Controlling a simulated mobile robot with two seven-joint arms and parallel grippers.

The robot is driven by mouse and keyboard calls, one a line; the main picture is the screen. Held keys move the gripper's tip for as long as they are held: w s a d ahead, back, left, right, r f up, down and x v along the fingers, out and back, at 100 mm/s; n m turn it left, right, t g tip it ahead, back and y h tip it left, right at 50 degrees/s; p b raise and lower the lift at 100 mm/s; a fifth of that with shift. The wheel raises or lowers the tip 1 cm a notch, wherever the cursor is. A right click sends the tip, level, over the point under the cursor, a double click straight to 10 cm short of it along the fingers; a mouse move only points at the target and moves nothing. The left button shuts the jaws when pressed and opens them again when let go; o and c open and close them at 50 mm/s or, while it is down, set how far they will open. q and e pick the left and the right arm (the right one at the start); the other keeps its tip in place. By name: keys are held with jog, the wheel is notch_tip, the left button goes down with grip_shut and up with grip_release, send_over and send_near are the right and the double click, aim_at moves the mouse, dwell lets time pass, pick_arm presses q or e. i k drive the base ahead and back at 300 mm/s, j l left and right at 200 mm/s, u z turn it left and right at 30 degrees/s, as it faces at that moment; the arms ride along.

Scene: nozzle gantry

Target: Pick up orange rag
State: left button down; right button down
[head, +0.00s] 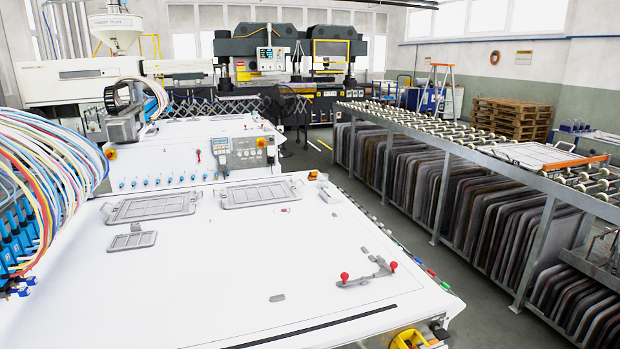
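A long, flat orange item (575,163) lies on the roller conveyor at the right, along the near edge of a pale rectangular frame (540,154). It may be the orange rag, but it is too small to be sure that it is cloth. A small orange item (328,196) also sits at the far right corner of the white table; I cannot tell what it is. Neither of my grippers is in view.
The large white table (230,265) fills the foreground, with grey plates (150,206) and a red-knobbed bracket (367,271) on it. Hoses (45,165) crowd the left. The roller conveyor (470,149) stands over stored panels. A floor aisle separates table and conveyor.

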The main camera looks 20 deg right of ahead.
aim_at(312, 176)
jog(key=z, duration=0.15)
jog(key=l+z, duration=0.2)
jog(key=l, duration=0.15)
jog(key=i+l+z, duration=0.25)
jog(key=l+z, duration=0.2)
jog(key=l, duration=0.25)
jog(key=i+l+z, duration=0.45)
jog(key=l+z, duration=0.2)
jog(key=i+l+z, duration=0.3)
jog(key=z, duration=0.15)
jog(key=i+l, duration=0.15)
jog(key=i, duration=0.25)
jog(key=i+l+z, duration=0.1)
jog(key=i, duration=0.25)
jog(key=i+l, duration=0.2)
jog(key=i, duration=0.2)
jog(key=i+j+u, duration=0.1)
jog(key=i+u, duration=0.6)
jog(key=i+l+u, duration=0.1)
jog(key=i+u, duration=0.25)
jog(key=i+j+u, duration=0.1)
jog(key=i+u, duration=0.35)
jog(key=i+l+u, duration=0.1)
jog(key=i+u, duration=0.35)
jog(key=i, duration=0.1)
